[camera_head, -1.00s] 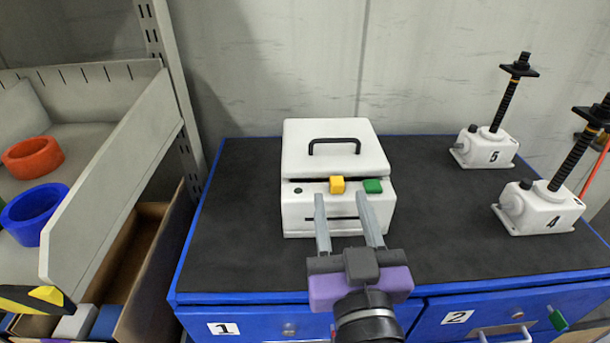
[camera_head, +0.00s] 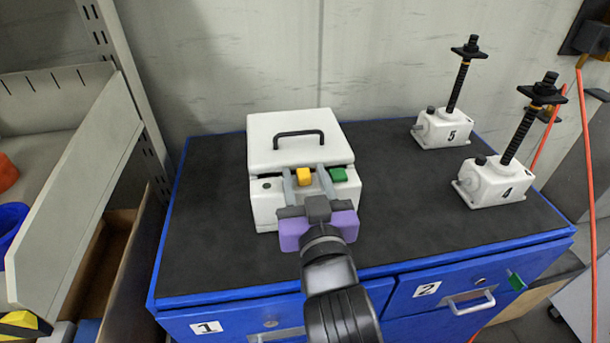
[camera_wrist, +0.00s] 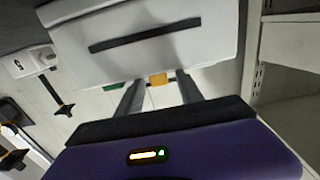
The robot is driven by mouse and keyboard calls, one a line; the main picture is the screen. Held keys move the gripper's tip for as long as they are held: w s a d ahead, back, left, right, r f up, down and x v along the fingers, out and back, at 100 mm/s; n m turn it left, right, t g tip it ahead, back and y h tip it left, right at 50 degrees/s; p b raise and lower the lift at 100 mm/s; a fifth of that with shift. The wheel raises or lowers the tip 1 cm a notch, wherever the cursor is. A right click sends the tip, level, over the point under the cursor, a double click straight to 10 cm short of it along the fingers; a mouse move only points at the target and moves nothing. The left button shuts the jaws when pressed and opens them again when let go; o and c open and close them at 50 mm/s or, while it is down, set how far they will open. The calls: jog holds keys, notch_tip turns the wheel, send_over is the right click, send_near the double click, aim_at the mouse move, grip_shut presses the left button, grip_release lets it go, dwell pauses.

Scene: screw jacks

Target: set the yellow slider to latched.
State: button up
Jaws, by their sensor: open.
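The yellow slider (camera_head: 304,176) is a small block on the front top edge of a white box (camera_head: 268,207) with a black-handled lid. It also shows in the wrist view (camera_wrist: 158,79). My gripper (camera_head: 305,178) is open, with one grey finger on each side of the yellow slider. I cannot tell whether the fingers touch it. A green block (camera_head: 338,174) sits to the right of the yellow one, just outside the right finger. No marking that names a slider position can be read.
The box stands on a dark mat (camera_head: 210,250) on a blue cabinet. White screw jacks numbered 5 (camera_head: 443,129) and 4 (camera_head: 489,183) stand to the right. A grey shelf (camera_head: 75,190) is at the left. The mat is clear left of the box.

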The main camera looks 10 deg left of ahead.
jog(key=shift+c, duration=0.4)
grip_shut()
dwell(0.9)
